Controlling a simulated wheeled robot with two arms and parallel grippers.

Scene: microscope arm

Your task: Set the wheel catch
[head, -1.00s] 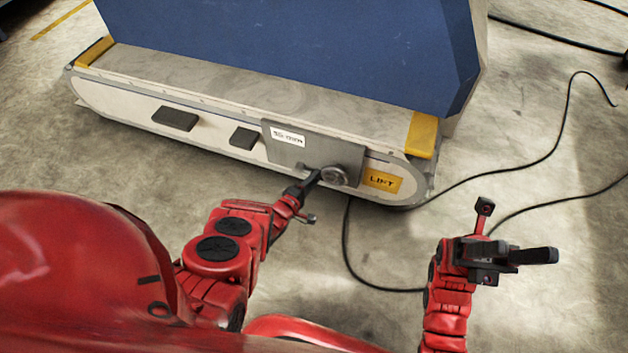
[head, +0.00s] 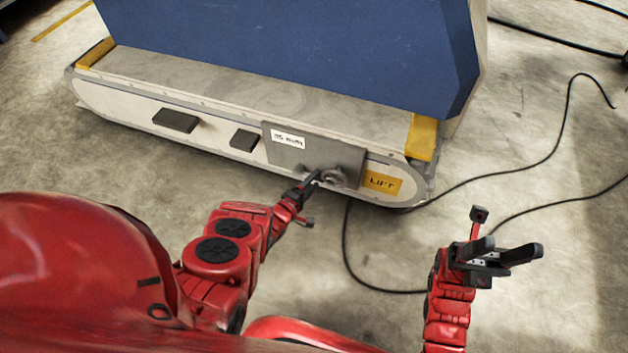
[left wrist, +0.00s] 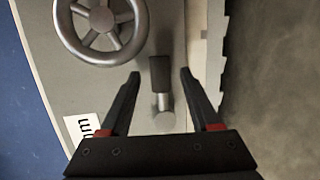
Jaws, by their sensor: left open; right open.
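The handwheel (head: 333,176) is on a grey plate on the side of the machine's base; its spokes and rim show in the left wrist view (left wrist: 102,22). Beside it, the catch (left wrist: 160,72) has a black grip on a short metal stem. My left gripper (left wrist: 160,76) is open, with one finger on each side of the black grip and gaps between. In the head view my left gripper (head: 312,180) is at the plate and hides the catch. My right gripper (head: 508,247) is open and empty, off to the right above the floor.
The base (head: 230,85) carries a blue housing (head: 300,45). Two dark blocks (head: 175,120) stick out of its side, left of the plate. A yellow LIFT label (head: 382,183) is right of the wheel. Black cables (head: 555,140) lie on the floor at right.

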